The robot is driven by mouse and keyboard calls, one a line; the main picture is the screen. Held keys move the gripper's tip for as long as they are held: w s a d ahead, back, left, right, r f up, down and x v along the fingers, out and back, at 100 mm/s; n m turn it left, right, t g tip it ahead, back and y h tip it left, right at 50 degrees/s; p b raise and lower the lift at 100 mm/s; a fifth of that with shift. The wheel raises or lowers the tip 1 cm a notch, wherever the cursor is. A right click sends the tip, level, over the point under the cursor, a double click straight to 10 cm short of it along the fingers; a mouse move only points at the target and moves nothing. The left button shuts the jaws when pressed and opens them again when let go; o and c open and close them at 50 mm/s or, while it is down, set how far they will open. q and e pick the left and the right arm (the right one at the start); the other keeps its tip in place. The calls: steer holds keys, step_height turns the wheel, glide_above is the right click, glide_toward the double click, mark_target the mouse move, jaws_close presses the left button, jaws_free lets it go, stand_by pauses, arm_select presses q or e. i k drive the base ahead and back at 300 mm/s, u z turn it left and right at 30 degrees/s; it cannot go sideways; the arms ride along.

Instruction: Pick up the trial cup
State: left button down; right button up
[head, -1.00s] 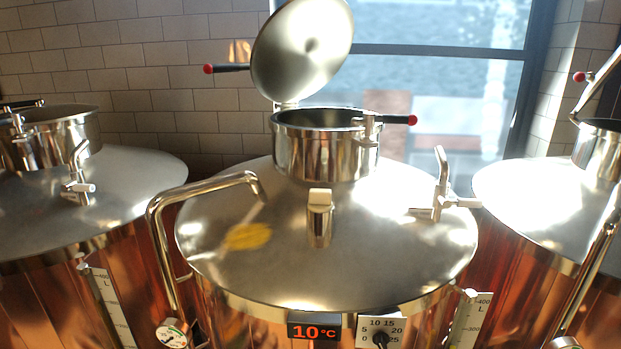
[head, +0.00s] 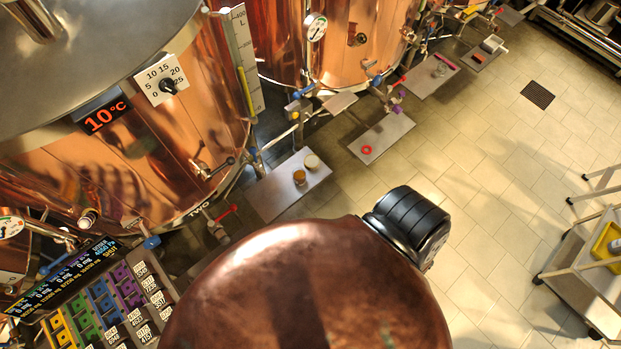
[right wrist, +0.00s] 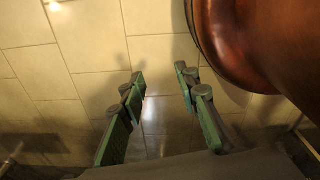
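Two small cups stand close together on a grey plate (head: 270,196) at the foot of the copper tank in the head view. One cup (head: 299,177) holds something amber; the other cup (head: 312,162) has a paler top. I cannot tell which is the trial cup. My right gripper (right wrist: 160,76) shows in the right wrist view, with its green fingers apart and nothing between them, over tiled floor. No cup shows in that view. Neither gripper is visible in the head view, and my left gripper is in no frame.
Copper tank TWO (head: 150,140) stands at left, with a valve (head: 215,168) on its side. A panel of coloured keys (head: 105,300) is at lower left. More grey plates (head: 382,138) run along the tanks. A cart (head: 590,275) stands at right. Tiled floor (head: 510,200) between is open.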

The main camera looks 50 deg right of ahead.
mark_target(299, 173)
steer(key=k, duration=0.9)
steer(key=z, duration=0.65)
steer(key=i, duration=0.95)
steer(key=z, duration=0.45)
